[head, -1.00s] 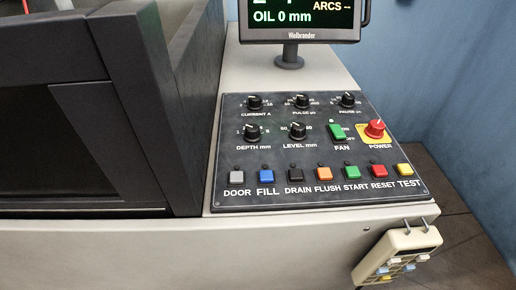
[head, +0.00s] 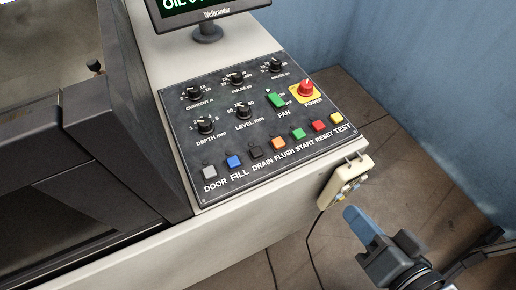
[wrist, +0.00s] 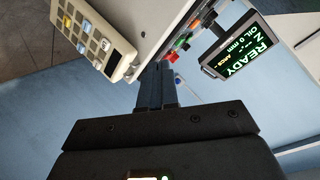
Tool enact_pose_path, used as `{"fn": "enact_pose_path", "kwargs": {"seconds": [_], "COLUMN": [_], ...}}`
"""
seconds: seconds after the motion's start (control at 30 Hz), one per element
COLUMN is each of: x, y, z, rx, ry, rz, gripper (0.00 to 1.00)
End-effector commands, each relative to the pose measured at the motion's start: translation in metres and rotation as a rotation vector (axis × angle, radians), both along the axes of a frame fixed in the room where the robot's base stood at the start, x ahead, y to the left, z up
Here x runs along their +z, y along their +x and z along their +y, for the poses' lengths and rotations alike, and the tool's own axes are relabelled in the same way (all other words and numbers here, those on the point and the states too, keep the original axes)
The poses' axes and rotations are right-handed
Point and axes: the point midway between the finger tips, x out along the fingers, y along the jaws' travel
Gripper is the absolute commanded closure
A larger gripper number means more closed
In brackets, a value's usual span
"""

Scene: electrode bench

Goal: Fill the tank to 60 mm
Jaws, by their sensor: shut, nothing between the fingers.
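The control panel (head: 225,152) lies on the machine's sloping front deck in the head view. Its blue FILL button (head: 234,161) sits in the lower row, between the grey DOOR button (head: 209,171) and the black DRAIN button (head: 256,150). The LEVEL mm knob (head: 243,111) is above that row; its exact setting is too small to read. The display (wrist: 238,52) reads READY and OIL 0 mm in the wrist view. My gripper (head: 352,214) is shut and empty, right of and below the panel, apart from it. Its fingers (wrist: 157,75) also show in the wrist view.
A beige handheld pendant (head: 342,184) hangs on the machine's front right corner, between my gripper and the panel; it also shows in the wrist view (wrist: 92,38). The dark tank housing (head: 120,135) rises left of the panel. Open floor (head: 420,130) lies at the right.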

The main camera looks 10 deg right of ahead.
Motion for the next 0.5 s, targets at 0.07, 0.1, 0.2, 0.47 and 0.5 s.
{"fn": "enact_pose_path", "kwargs": {"seconds": [0.07, 0.1, 0.2, 0.47, 0.5], "x": [0.003, 0.003, 0.005, 0.020, 0.023], "y": [0.023, 0.032, 0.055, 0.107, 0.114], "z": [0.010, 0.014, 0.026, 0.067, 0.074], "rx": [-0.023, -0.038, -0.082, -0.219, -0.243], "ry": [0.092, 0.138, 0.253, 0.551, 0.596], "rz": [0.029, 0.051, 0.103, 0.254, 0.277], "gripper": [1.00, 1.00, 1.00, 1.00, 1.00]}}
